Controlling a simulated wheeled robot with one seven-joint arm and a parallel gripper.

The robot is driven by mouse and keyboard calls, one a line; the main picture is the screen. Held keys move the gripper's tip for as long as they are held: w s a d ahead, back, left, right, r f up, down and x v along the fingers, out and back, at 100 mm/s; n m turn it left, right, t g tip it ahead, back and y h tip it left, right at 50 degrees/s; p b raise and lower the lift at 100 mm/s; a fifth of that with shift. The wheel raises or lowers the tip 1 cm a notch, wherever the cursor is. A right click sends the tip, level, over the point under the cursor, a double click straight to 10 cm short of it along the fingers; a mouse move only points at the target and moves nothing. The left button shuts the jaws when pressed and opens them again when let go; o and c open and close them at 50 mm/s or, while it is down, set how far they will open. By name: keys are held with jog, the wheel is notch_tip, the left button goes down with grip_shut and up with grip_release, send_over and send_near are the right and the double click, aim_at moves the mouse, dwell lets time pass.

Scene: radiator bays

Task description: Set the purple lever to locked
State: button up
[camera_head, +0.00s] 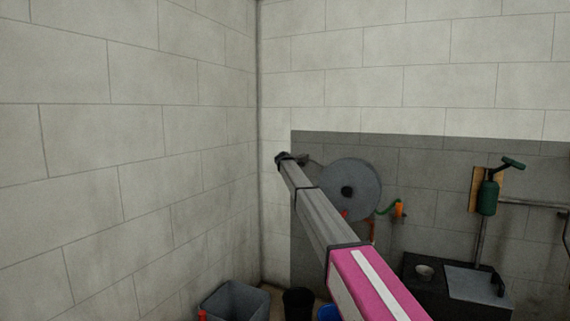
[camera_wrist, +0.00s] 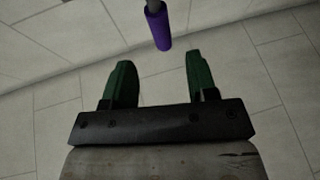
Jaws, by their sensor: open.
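The purple lever (camera_wrist: 158,28) shows at the top middle of the wrist view as a purple grip on a grey metal rod; its upper end and mount are cut off by the frame. My gripper (camera_wrist: 158,64) is open, with two dark green fingers spread wide and nothing between them. In the wrist view the grip's lower end appears just beyond the fingertips and between their lines, apart from both. I cannot make out the purple lever in the head view, and whether it stands at locked cannot be told.
In the head view a grey hose reel (camera_head: 362,181) hangs on the back wall. A green device (camera_head: 488,196) is mounted at right above a dark bench (camera_head: 425,287). A grey bin (camera_head: 235,301) and a black bucket (camera_head: 298,302) stand in the corner.

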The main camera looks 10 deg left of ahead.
jog(key=x, duration=0.9)
jog(key=shift+w+f, duration=0.1)
grip_shut()
